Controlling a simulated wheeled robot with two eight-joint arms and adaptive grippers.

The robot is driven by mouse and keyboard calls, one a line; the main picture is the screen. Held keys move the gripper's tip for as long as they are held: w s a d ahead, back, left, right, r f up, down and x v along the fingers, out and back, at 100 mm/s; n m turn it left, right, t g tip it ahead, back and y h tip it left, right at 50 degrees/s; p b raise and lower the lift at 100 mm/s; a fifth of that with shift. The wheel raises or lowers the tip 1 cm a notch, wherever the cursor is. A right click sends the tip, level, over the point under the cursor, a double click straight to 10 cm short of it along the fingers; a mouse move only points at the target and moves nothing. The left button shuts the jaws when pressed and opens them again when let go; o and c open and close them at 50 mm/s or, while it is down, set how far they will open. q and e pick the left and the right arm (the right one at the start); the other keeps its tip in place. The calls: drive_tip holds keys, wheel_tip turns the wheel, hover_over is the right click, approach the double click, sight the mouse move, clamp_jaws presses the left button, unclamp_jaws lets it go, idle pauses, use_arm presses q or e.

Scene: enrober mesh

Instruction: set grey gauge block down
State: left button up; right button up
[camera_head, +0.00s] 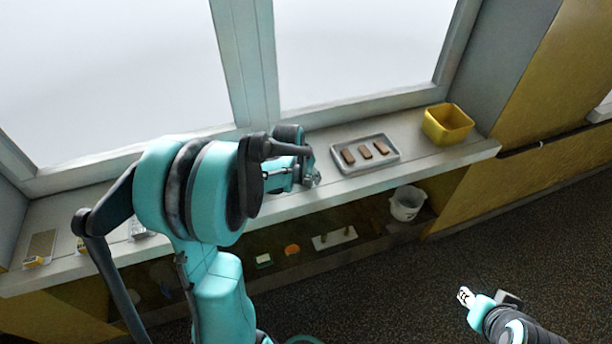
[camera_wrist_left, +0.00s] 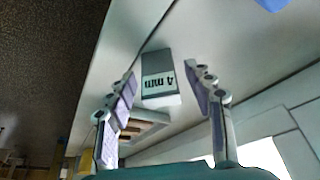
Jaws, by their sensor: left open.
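The grey gauge block (camera_wrist_left: 160,78), marked "4 mm", shows in the left wrist view on the pale ledge. It lies between the two fingers of my left gripper (camera_wrist_left: 166,108), which are spread with a gap on each side of it. In the head view my left gripper (camera_head: 311,178) is low over the ledge, left of the tray; I cannot make out the block there. My right gripper (camera_head: 465,297) is at the lower right, away from the ledge, over the dark floor; its jaw state is unclear.
A grey tray (camera_head: 391,159) with three brown bars stands on the ledge (camera_head: 262,207), with a yellow bin (camera_head: 447,124) to its right. A white bucket (camera_head: 406,203) and small items are on the shelf below. A window frame (camera_head: 247,62) rises behind the ledge.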

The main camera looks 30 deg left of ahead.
use_arm(q)
drive_tip(key=p+v, duration=0.4)
drive_tip(key=v, duration=0.6)
drive_tip(key=s+d+r+m+t, duration=0.1)
drive_tip(key=s+d+r, duration=0.3)
drive_tip(key=s+d, duration=1.1)
drive_tip(key=shift+r+t, duration=0.4)
drive_tip(key=shift+t, duration=0.4)
drive_tip(key=shift+d, duration=0.1)
drive_tip(key=shift+f+b, duration=0.45)
drive_tip(key=shift+b, duration=0.1)
